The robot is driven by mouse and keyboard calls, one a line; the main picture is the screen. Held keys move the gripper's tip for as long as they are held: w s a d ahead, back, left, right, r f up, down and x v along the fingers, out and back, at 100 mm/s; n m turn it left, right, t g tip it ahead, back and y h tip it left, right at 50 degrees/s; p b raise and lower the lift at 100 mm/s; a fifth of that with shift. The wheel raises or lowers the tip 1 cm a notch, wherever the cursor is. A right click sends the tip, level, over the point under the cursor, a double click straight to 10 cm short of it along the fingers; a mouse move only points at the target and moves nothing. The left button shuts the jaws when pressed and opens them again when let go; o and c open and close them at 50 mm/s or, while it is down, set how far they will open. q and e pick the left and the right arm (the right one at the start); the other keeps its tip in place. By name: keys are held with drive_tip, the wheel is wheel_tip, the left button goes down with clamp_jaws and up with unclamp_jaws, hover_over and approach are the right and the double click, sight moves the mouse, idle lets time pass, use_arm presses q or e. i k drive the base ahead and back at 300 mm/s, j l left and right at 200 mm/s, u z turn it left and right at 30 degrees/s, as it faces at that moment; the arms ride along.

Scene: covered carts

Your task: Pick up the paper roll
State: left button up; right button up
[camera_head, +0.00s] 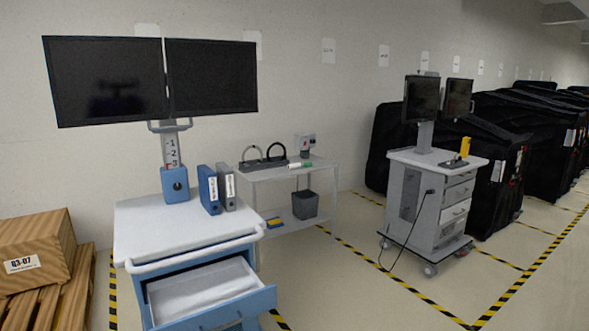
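I cannot make out a paper roll with certainty. A small white-and-green item (307,165) and a small pale item (294,166) lie near the front edge of the grey shelf cart's top (262,176), too small to tell what they are. A grey-white device (305,145) with a dark part stands behind them. Neither of my grippers is in view.
A blue-and-white cart (135,222) with an open, empty-looking drawer (205,290), twin monitors and binders (208,190) stands at front left. A box (35,250) sits on a pallet. A grey cart (440,205) stands right. Floor at the front right is clear.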

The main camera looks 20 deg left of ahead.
sight(294, 166)
drive_tip(key=i+u, duration=0.1)
drive_tip(key=i, duration=0.55)
drive_tip(key=i+z, duration=0.15)
drive_tip(key=i, duration=0.65)
drive_tip(key=i+j+z, duration=0.15)
drive_tip(key=i, duration=0.65)
drive_tip(key=i+u, duration=0.15)
drive_tip(key=i, duration=0.65)
drive_tip(key=i+l+u, duration=0.1)
drive_tip(key=i+l, duration=0.15)
drive_tip(key=i, duration=0.55)
drive_tip(key=i+j+u, duration=0.1)
drive_tip(key=i+u, duration=0.35)
drive_tip(key=i, duration=0.3)
drive_tip(key=i+l+u, duration=0.15)
drive_tip(key=i+u, duration=0.25)
drive_tip(key=i, duration=0.35)
